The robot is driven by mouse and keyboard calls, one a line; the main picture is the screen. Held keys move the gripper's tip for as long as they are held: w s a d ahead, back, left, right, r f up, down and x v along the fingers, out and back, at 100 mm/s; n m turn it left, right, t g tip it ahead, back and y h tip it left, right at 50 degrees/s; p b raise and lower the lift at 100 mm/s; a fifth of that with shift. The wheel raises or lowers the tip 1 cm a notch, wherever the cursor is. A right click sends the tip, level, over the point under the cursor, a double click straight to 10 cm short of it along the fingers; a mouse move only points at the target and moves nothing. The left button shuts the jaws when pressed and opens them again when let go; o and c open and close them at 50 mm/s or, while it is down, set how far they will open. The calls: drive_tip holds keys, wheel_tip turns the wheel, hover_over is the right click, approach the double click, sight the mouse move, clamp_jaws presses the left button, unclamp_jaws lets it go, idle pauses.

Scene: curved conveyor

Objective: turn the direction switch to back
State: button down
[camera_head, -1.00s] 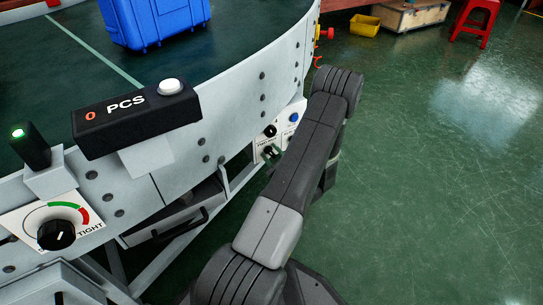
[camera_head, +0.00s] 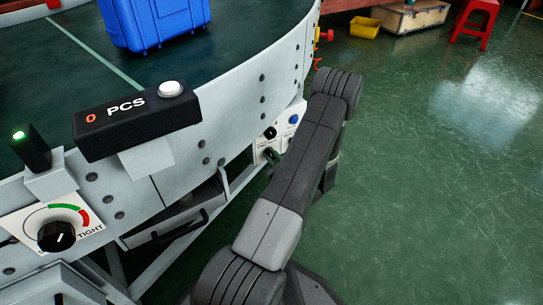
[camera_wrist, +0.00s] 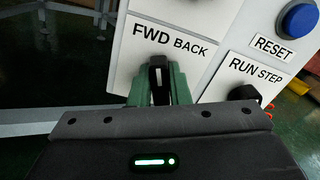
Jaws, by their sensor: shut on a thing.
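The direction switch (camera_wrist: 158,70) is a black knob under the label FWD BACK on a white panel (camera_wrist: 128,62) in the wrist view. Its white mark points roughly up the picture, between the two words. My gripper (camera_wrist: 159,86) has a green finger on each side of the knob and is shut on it. In the head view the small switch panel (camera_head: 293,110) sits low on the conveyor's side, partly behind my arm. The fingers show there only as a small dark shape, and the knob's angle cannot be read.
A blue RESET button (camera_wrist: 298,19) and a RUN STEP knob (camera_wrist: 245,93) are right of the switch. The conveyor (camera_head: 240,65) carries a blue crate (camera_head: 155,22).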

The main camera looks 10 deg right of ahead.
drive_tip(key=m, duration=0.5)
drive_tip(key=shift+d+p, duration=0.1)
drive_tip(key=shift+p, duration=0.3)
drive_tip(key=m+p, duration=0.1)
drive_tip(key=m, duration=0.4)
drive_tip(key=shift+d+m, duration=0.1)
drive_tip(key=shift+m, duration=0.2)
drive_tip(key=c, duration=1.4)
unclamp_jaws()
drive_tip(key=shift+o, duration=0.2)
